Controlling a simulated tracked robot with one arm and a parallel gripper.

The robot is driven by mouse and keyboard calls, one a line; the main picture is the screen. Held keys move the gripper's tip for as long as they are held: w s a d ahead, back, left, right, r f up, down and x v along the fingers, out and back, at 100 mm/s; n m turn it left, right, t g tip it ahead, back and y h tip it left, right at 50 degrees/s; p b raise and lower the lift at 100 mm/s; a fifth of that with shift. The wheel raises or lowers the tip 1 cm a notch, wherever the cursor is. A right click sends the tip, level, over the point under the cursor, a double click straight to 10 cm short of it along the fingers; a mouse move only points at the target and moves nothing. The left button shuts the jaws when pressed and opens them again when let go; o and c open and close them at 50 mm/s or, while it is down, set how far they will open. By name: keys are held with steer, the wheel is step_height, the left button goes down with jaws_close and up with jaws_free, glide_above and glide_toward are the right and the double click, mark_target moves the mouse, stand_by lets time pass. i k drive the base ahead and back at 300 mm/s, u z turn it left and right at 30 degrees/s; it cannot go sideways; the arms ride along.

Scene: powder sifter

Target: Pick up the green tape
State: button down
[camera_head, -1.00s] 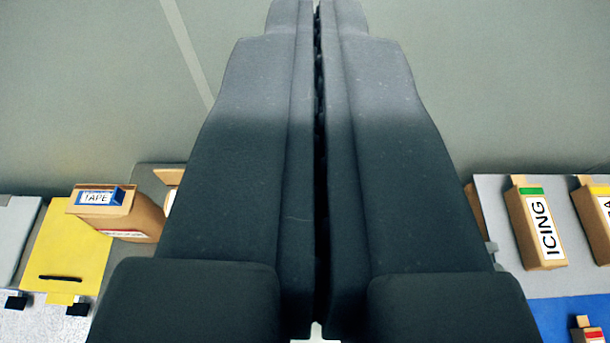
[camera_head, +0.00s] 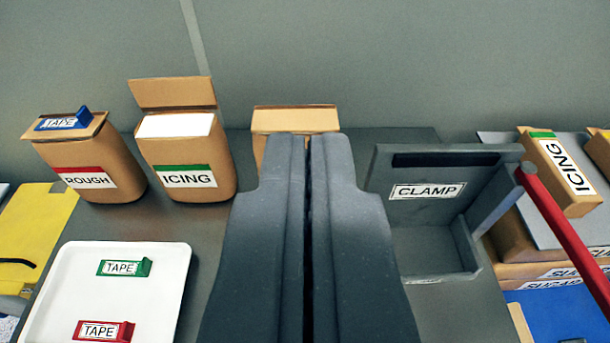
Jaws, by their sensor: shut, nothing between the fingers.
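The green tape (camera_head: 124,267) is a small green piece with a white TAPE label. It lies on the white tray (camera_head: 60,256) at the lower left, above a red tape (camera_head: 102,331) on the same tray. My gripper (camera_head: 308,142) is shut and empty, its two dark fingers pressed together in the middle of the view. It is to the right of the tray and apart from the green tape. A blue tape (camera_head: 64,121) sits on top of the ROUGH bag at the far left.
A brown ROUGH bag (camera_head: 100,160), an open ICING bag (camera_head: 186,158) and another box (camera_head: 294,119) stand along the back. A grey CLAMP holder (camera_head: 440,173) and a red bar (camera_head: 565,233) are at the right, with more ICING and SUGAR packages beyond.

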mark_target(108, 268)
steer(key=u, duration=0.05)
steer(key=k, duration=1.7)
steer(key=u, duration=0.7)
steer(key=i, duration=0.65)
steer(key=z, duration=0.2)
